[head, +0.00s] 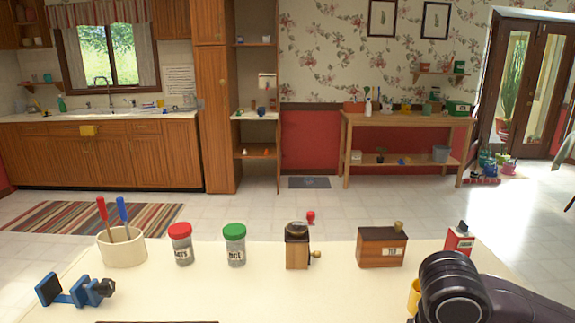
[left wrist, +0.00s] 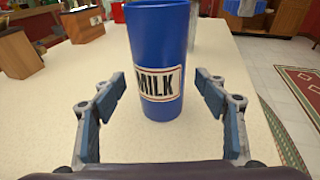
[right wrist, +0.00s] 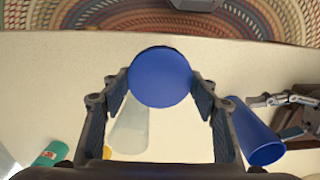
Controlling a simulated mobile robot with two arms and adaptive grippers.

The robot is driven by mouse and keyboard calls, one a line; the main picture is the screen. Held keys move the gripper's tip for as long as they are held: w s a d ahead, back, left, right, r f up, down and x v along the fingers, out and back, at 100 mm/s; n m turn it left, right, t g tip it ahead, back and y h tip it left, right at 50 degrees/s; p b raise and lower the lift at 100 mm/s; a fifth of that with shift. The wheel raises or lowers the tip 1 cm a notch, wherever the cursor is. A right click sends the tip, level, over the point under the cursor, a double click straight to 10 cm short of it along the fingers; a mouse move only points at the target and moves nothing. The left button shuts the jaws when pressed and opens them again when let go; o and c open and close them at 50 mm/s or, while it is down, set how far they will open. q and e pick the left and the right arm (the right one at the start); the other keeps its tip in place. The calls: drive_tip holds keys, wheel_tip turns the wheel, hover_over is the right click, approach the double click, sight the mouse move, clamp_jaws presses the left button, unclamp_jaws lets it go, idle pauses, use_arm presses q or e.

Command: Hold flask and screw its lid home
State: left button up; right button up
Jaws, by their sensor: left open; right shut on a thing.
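The flask, a blue cylinder with a MILK label (left wrist: 165,50), stands upright on the pale table in the left wrist view. My right gripper (right wrist: 160,88) is shut on a round blue lid (right wrist: 160,76), apart from the flask. The head view shows neither flask nor lid.
Further along the table are a jar with a red lid (head: 181,245), a grinder (head: 297,250), a wooden box (head: 381,248) and a blue clamp (head: 75,290).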

use_arm(q)
drive_tip(key=shift+x, duration=1.5)
use_arm(e)
drive_tip(key=shift+r, duration=0.45)
use_arm(q)
drive_tip(key=shift+c, duration=0.4)
drive_tip(key=c, duration=0.9)
drive_tip(key=o, duration=0.9)
drive_tip(key=shift+r, duration=0.1)
drive_tip(key=c, duration=1.2)
drive_tip(key=shift+o, duration=0.2)
